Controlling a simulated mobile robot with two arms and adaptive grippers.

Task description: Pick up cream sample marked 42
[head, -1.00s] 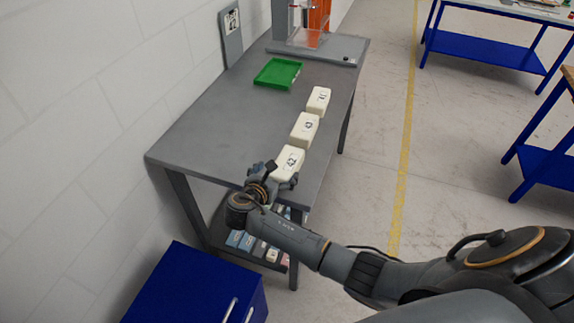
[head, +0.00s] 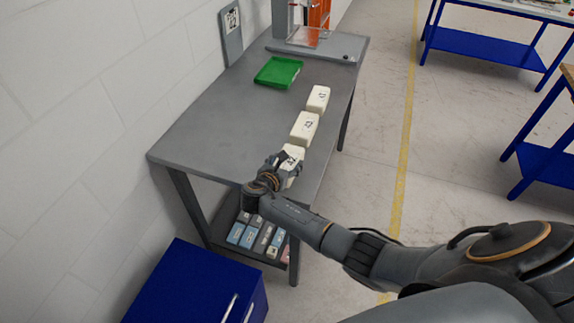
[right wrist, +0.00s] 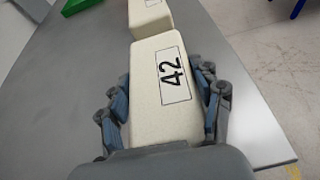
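The cream sample marked 42 (right wrist: 165,85) is a rounded block with a black number on its top label. In the head view it is the nearest of three cream blocks (head: 291,155), on the grey table near its right edge, partly hidden by my right gripper (head: 283,163). In the right wrist view my right gripper (right wrist: 165,112) is open, with one blue-padded finger on each side of the block. The pads are very close to its sides; I cannot tell whether they touch. My left gripper is not in view.
Two more cream blocks, the middle one (head: 305,128) and the far one (head: 318,98), stand in line behind. A green tray (head: 278,72) lies farther back, before a grey testing machine (head: 316,48). The table's left part (head: 215,130) is clear.

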